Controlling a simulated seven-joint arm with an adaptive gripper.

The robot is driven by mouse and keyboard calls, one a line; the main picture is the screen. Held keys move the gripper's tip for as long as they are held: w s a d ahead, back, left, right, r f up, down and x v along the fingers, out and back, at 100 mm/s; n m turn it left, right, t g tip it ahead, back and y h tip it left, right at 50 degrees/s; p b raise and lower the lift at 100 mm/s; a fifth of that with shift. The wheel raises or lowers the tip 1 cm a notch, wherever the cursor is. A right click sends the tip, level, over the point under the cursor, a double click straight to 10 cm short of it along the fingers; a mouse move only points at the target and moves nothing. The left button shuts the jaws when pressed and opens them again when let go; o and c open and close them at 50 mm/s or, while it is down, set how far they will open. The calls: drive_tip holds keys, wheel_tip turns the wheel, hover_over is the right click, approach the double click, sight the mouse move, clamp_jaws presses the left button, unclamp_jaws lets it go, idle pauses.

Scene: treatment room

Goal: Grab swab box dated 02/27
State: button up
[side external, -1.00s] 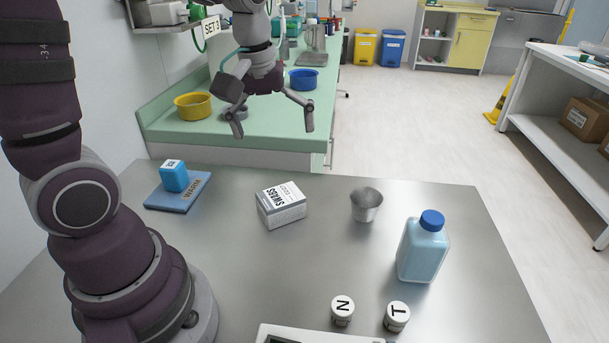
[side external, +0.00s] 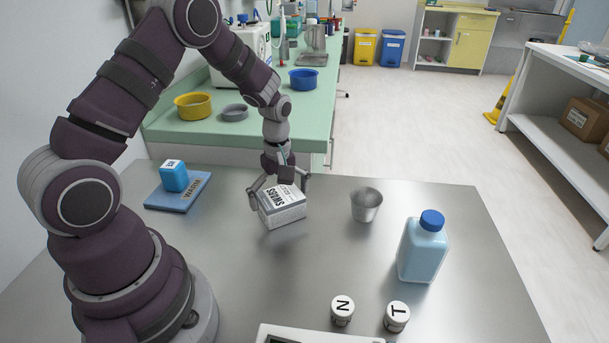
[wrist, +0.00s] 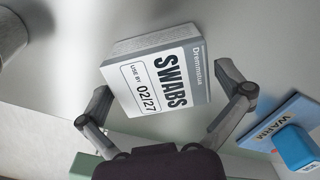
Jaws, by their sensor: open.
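The swab box (side external: 283,211) is a white and grey carton on the steel table, left of the metal cup. In the wrist view the box (wrist: 160,75) reads "SWABS" and "USE BY 02/27" on its top. My gripper (side external: 279,196) is lowered over the box with its fingers spread to either side. In the wrist view my gripper (wrist: 170,104) is open, one finger near each side of the box's near end. The side view does not show clearly whether the fingers touch it.
A metal cup (side external: 366,205) stands right of the box, and a blue-capped bottle (side external: 422,248) farther right. A blue pad marked "WARM" (side external: 190,200) with a small blue block (side external: 174,178) lies left. Two white jars marked N (side external: 342,311) and T (side external: 397,316) stand in front.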

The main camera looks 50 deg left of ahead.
drive_tip(key=shift+c, duration=0.3)
drive_tip(key=c, duration=0.9)
drive_tip(key=shift+o, duration=0.2)
drive_tip(key=shift+r, duration=0.15)
